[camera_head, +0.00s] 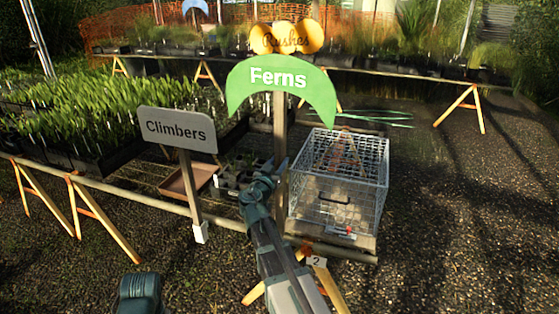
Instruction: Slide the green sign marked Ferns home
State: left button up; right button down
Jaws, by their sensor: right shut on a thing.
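The green crescent-shaped sign marked Ferns (281,80) is upright on a wooden post (280,130), near the middle of the view. My right gripper (275,172) is shut on this post, well below the green board. The post's lower end runs down behind my right arm and beside the wire cage, so I cannot tell whether it sits in anything. A small white tag marked 2 (316,261) shows on the front rail, just right of my right arm.
A grey Climbers sign (177,130) stands to the left, its post in a white holder (201,233). A wire cage (340,185) stands close on the right. Seedling trays (85,165) fill the left bench. A yellow Rushes sign (285,39) is behind. Gravel at right is open.

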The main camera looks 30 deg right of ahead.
jog(key=shift+w+f+b, duration=0.1)
jog(key=shift+f+b, duration=0.35)
jog(key=shift+f, duration=0.2)
jog(key=b, duration=0.5)
send_over(279, 195)
notch_tip(279, 195, down, 4)
jog(key=shift+f, duration=0.2)
jog(key=shift+a+f, duration=0.1)
jog(key=shift+f+b, duration=0.6)
jog(key=shift+f, duration=0.35)
jog(key=shift+f+b, duration=1.3)
jog(key=shift+b, duration=0.2)
jog(key=shift+f, duration=0.15)
jog(key=shift+f+b, duration=1.35)
jog(key=shift+b, duration=0.15)
jog(key=shift+f, duration=0.2)
